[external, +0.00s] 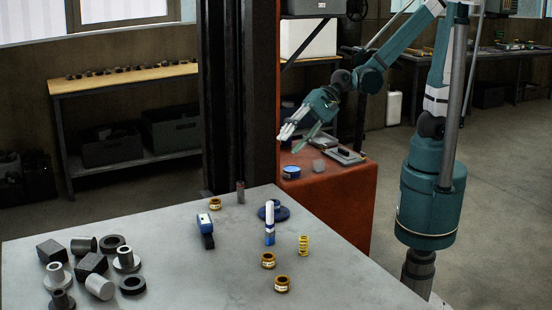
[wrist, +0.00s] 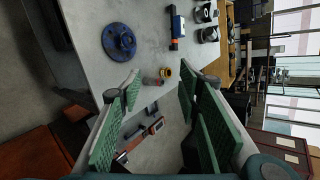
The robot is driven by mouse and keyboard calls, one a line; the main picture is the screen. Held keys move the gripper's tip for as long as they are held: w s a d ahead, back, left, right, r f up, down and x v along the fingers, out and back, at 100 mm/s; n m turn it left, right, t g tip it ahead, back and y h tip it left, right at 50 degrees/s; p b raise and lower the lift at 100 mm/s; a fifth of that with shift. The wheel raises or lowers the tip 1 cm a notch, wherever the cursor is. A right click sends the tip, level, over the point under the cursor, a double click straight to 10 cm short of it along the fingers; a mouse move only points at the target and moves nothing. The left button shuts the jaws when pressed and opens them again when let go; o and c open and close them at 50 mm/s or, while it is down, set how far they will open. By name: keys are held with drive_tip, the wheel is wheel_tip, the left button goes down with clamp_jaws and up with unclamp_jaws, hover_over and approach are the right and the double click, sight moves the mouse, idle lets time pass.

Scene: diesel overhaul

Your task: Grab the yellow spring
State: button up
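The yellow spring (external: 303,245) stands upright near the right edge of the grey table in the external view. I cannot make it out in the wrist view. My gripper (external: 291,141) is high above and behind the table's far edge, well away from the spring. In the wrist view, my gripper (wrist: 160,90) has its green-padded fingers spread wide, with nothing held between them.
A blue and white bottle-like object (external: 269,224) and a blue flange (external: 282,213) stand left of the spring. Brass rings (external: 268,260) lie nearby. Dark metal parts crowd the table's left side. A dark column (external: 240,100) rises behind the table, beside an orange cabinet (external: 340,205).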

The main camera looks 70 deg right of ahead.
drive_tip(key=s+a+f+m+g+y+b, duration=0.1)
drive_tip(key=s+a+f+m+b, duration=0.1)
drive_tip(key=a+f, duration=0.35)
drive_tip(key=s+a+f+m+g+y+b, duration=0.1)
drive_tip(key=s+a+f+m+y, duration=0.15)
drive_tip(key=a, duration=0.65)
drive_tip(key=m+g+y+b, duration=0.1)
drive_tip(key=m+g+b, duration=0.1)
drive_tip(key=m+b, duration=0.25)
approach(304, 238)
drive_tip(key=shift+w+a+f, duration=0.15)
drive_tip(key=shift+a+f, duration=0.6)
drive_tip(key=shift+f, duration=0.3)
drive_tip(key=shift+x, duration=1.35)
drive_tip(key=shift+r+b+x, duration=0.1)
drive_tip(key=shift+b+x, duration=0.3)
drive_tip(key=shift+x, duration=0.9)
drive_tip(key=shift+r+b+x, duration=0.15)
drive_tip(key=shift+b+x, duration=0.25)
drive_tip(key=shift+x, duration=0.9)
drive_tip(key=shift+a, duration=0.1)
